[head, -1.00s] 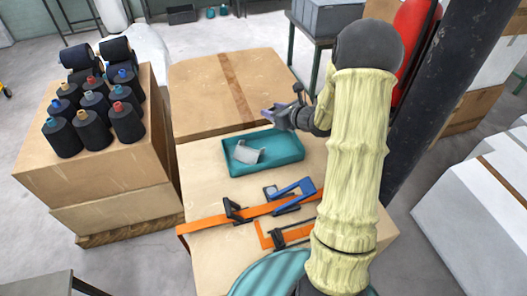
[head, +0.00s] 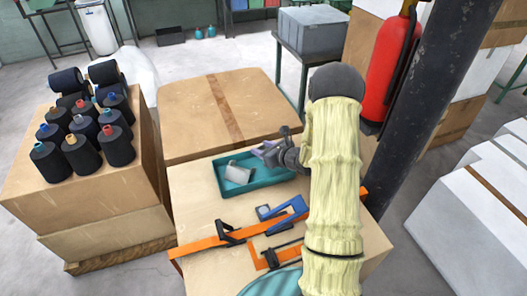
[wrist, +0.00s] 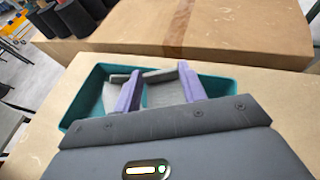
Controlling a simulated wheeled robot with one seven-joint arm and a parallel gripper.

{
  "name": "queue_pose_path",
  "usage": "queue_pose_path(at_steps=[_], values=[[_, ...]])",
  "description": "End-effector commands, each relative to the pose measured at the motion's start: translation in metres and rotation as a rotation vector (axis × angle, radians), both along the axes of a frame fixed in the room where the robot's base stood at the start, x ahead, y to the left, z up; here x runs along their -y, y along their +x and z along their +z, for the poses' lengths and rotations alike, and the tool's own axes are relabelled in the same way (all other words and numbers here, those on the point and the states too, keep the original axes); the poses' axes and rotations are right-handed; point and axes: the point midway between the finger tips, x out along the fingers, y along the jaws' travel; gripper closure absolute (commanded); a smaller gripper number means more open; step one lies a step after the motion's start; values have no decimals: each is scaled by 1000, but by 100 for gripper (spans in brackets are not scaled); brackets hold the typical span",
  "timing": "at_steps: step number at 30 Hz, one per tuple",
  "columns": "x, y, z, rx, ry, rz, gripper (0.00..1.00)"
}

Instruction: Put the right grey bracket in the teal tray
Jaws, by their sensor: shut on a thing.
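The teal tray (head: 262,188) lies on the cardboard box top, and it also shows in the wrist view (wrist: 76,100). A light grey bracket (head: 238,173) lies in its left part. My gripper (head: 266,150) is over the tray's back right part. In the wrist view, its purple fingers (wrist: 160,88) are shut on a grey bracket (wrist: 163,93), with the tray behind and below. The head view mostly hides this held bracket behind the gripper. Another grey part (wrist: 115,95) shows left of the fingers, inside the tray.
Orange and blue clamps (head: 285,212) lie in front of the tray, with an orange bar (head: 205,243) across the box. A taller taped carton (head: 215,105) stands behind. Dark thread cones (head: 85,140) stand on a box at left. A dark post (head: 435,90) rises at right.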

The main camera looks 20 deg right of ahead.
Motion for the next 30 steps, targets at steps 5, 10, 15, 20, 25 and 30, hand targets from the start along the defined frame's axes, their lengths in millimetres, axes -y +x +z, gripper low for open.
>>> queue_pose_path(at_steps=[5,10,15,20,25,30], values=[[0,0,-16,1,0,-1,82],[0,0,-16,2,0,-1,82],[0,0,-20,2,0,-1,82],[0,0,-19,1,-1,-1,37],[0,0,-19,1,-1,-1,37],[0,0,-17,1,-1,-1,37]])
